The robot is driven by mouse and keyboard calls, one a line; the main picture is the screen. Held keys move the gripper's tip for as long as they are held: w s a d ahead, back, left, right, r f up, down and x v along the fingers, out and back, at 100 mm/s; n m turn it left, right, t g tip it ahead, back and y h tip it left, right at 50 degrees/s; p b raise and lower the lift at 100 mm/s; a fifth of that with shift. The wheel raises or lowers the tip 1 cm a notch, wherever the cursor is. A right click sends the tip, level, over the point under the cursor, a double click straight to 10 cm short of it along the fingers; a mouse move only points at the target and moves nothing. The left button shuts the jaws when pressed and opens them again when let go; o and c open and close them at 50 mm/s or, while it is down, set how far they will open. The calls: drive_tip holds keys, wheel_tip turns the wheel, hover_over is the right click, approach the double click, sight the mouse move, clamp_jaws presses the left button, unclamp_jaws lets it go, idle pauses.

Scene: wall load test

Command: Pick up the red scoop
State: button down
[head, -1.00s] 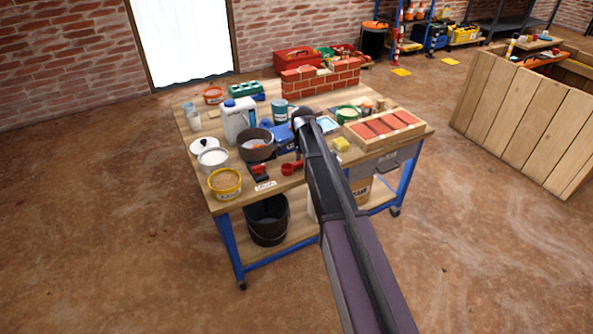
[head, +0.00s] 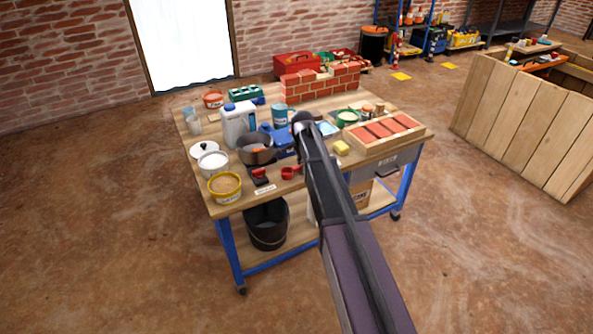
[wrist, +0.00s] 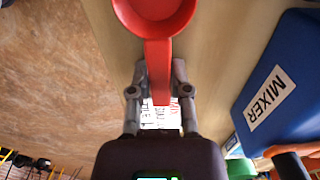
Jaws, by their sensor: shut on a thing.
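The red scoop (head: 289,173) is at the front edge of the wooden workbench (head: 238,207) in the head view. In the wrist view its round bowl (wrist: 157,10) is at the top and its handle runs down between my fingers. My gripper (wrist: 159,76) is shut on the handle, one finger on each side. In the head view my own arm hides the gripper. I cannot tell whether the scoop touches the bench top.
A blue mixer (wrist: 272,90) stands to the right in the wrist view. A pan (head: 256,150), a white jug (head: 238,122), an ochre tub (head: 225,188) and a yellow sponge (head: 341,147) stand close by. A brick tray (head: 385,130) is at the right.

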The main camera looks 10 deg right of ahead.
drive_tip(key=shift+r, duration=0.1)
idle(0.3)
wheel_tip(320, 180, up, 3)
drive_tip(key=p, duration=0.3)
drive_tip(key=shift+r, duration=0.15)
drive_tip(key=s+d+r+p, duration=0.1)
drive_tip(key=s+d+p, duration=0.1)
drive_tip(key=s, duration=1.3)
drive_tip(key=shift+s+d+r, duration=0.25)
drive_tip(key=shift+s+d, duration=0.1)
drive_tip(key=shift+d, duration=0.35)
drive_tip(key=shift+a, duration=0.15)
idle(0.4)
